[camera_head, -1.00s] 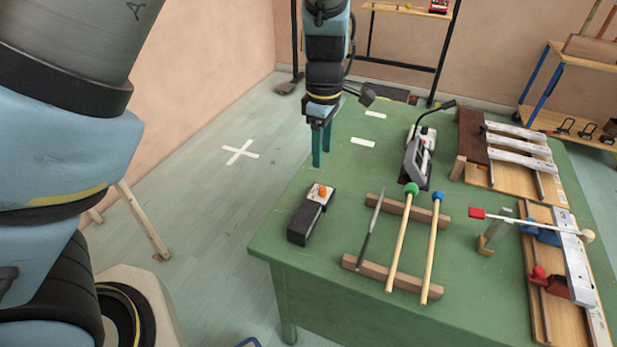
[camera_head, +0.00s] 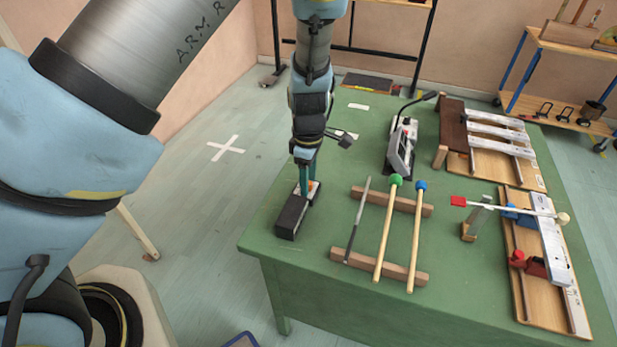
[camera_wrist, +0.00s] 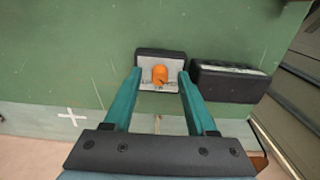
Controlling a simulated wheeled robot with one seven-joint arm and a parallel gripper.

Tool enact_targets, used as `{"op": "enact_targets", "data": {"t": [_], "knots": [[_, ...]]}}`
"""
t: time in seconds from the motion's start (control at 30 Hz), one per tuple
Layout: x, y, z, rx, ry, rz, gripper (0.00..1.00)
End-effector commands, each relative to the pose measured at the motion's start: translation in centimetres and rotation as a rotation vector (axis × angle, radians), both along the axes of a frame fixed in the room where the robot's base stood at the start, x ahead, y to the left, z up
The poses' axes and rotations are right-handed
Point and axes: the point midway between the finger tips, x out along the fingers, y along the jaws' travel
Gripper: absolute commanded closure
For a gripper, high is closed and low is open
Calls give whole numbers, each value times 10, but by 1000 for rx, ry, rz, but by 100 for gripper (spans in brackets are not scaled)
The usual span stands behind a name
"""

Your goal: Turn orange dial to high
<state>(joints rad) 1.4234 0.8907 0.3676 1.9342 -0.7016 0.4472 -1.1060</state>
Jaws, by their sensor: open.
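The orange dial (camera_wrist: 160,73) sits on the light top plate of a small black box (camera_wrist: 160,53) in the wrist view. In the head view the dial is mostly hidden by my gripper, and the black box (camera_head: 291,217) stands near the left edge of the green table. My gripper (camera_wrist: 160,77) is open, with one teal finger on each side of the dial. In the head view my gripper (camera_head: 306,188) points down over the plate end of the box. I cannot tell whether the fingers touch the dial.
A wooden rack (camera_head: 380,263) with mallets lies right of the box on the green table (camera_head: 330,293). A grey device (camera_head: 401,146) with a bent black stem stands behind it. Bar instruments (camera_head: 546,250) lie farther right. The table's left edge is close to the box.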

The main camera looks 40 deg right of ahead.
Motion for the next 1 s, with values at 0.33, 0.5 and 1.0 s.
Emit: {"op": "enact_targets", "data": {"t": [0.33, 0.5, 1.0], "knots": [[0, 0, 0, 0, 0, 0, 60], [0, 0, 0, 0, 0, 0, 79], [0, 0, 0, 1, 1, -1, 100]]}}
